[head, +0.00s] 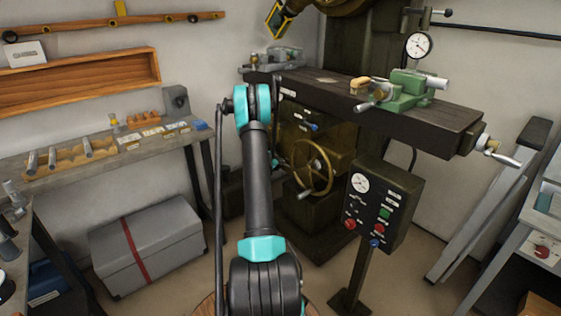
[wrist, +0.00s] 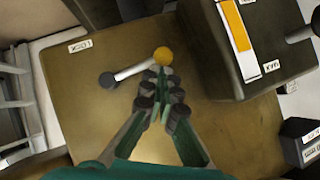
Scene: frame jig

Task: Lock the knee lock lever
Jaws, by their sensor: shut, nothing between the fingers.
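The knee lock lever shows in the wrist view as a silver rod (wrist: 132,70) with a dark round hub (wrist: 107,81) at its left end and an orange ball knob (wrist: 162,55) at its right end. It lies on a brownish machine face (wrist: 75,110). A white label (wrist: 79,46), upside down and seemingly reading LOCK, is up and left of the hub. My gripper (wrist: 160,75) is shut and empty, its tips just below the knob. I cannot tell whether they touch it.
A dark block (wrist: 245,85) with an orange and white strip stands close right of my gripper. The head view shows the milling machine's handwheel (head: 309,168), a control box (head: 380,205) on a post, a grey chest (head: 148,245) and a workbench (head: 70,185).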

